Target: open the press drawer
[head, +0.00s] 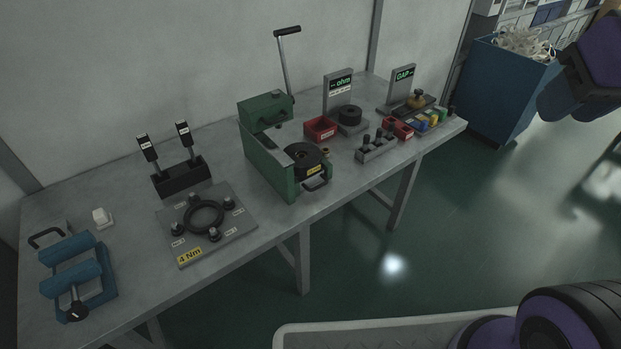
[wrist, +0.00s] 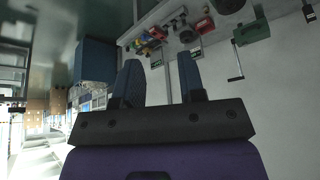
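The green press (head: 262,158) stands near the middle of the bench, with a tall lever (head: 286,62) rising behind it. At its front end is a dark handle (head: 316,184), below a round black die (head: 304,155) with a yellow label. I cannot tell how far the drawer is pulled out. In the wrist view the press (wrist: 252,33) is small, far off and upside down at the upper right. My gripper (wrist: 160,60) is open and empty, its two dark fingers well apart and away from the bench, touching nothing.
The bench (head: 125,222) also holds a blue clamp fixture (head: 70,268), a plate with a black ring (head: 204,214), a red bin (head: 320,129) and two gauge stands. A blue waste bin (head: 505,90) stands beyond the right end.

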